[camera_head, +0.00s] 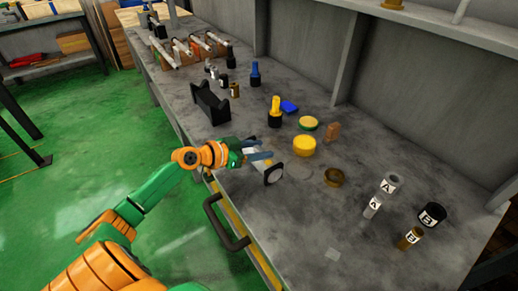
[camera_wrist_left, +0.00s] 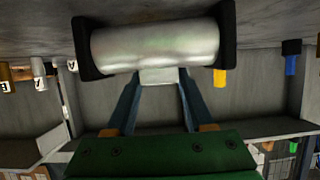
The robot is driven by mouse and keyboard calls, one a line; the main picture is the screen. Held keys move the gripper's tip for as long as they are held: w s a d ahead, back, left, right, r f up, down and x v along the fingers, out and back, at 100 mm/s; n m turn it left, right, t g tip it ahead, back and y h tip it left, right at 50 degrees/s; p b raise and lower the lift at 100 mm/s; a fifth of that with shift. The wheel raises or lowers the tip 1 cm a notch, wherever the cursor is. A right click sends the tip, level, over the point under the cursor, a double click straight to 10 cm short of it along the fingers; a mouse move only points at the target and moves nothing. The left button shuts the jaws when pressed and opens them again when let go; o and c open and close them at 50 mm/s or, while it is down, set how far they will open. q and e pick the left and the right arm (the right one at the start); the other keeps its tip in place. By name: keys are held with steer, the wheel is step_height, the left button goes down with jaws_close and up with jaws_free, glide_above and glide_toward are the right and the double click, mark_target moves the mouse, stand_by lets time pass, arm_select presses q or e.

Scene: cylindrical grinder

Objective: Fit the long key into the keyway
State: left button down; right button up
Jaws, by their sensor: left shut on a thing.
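My left gripper (camera_head: 261,160) reaches in from the left at the table's front edge. In the left wrist view its two blue-grey fingers (camera_wrist_left: 158,76) are shut on a small pale block, which looks like the key (camera_wrist_left: 157,78). A smooth silver shaft (camera_wrist_left: 155,46) lies just beyond the fingertips between two black end supports. The key's far end meets the shaft's outline; I cannot tell whether it touches. The keyway cannot be made out. In the head view the fingers largely hide the shaft, and one black-rimmed end with a pale face (camera_head: 274,174) shows. My right gripper is not in view.
The grey table (camera_head: 330,220) holds a black cradle (camera_head: 211,103), a yellow cylinder (camera_head: 304,145), a brass ring (camera_head: 333,177) and labelled A and B cylinders (camera_head: 387,186) at right. A drawer handle (camera_head: 222,225) sticks out in front. Free room lies at front right.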

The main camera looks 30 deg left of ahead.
arm_select(q)
steer(key=shift+f, duration=0.15)
steer(key=shift+c, duration=1.4)
jaws_free()
steer(key=shift+r, duration=0.4)
steer(key=v, duration=1.2)
steer(key=shift+f, duration=0.2)
